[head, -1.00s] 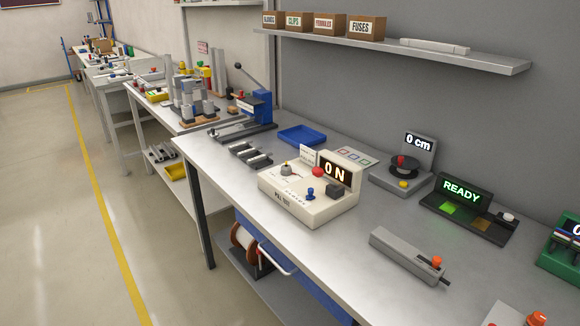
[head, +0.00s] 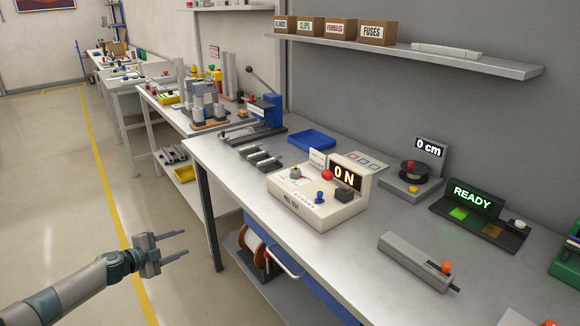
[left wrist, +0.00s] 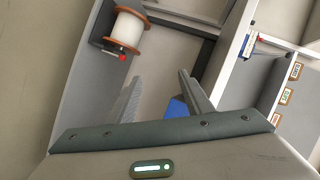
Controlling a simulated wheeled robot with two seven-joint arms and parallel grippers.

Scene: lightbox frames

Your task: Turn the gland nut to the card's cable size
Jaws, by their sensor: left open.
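I cannot make out a gland nut for certain in either view. A small white card (head: 317,157) stands at the back of the cream pull tester (head: 318,212), too small to read. The tester has a display reading "0 N", a red knob and a blue knob. My left gripper (head: 186,246) is open and empty over the floor, left of the bench and well apart from the tester. Its two spread fingers also show in the left wrist view (left wrist: 158,95). My right gripper is not in view.
The grey bench (head: 345,258) also carries a blue tray (head: 311,139), a "0 cm" device (head: 410,182), a "READY" panel (head: 480,214) and a grey bar fixture (head: 418,262).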

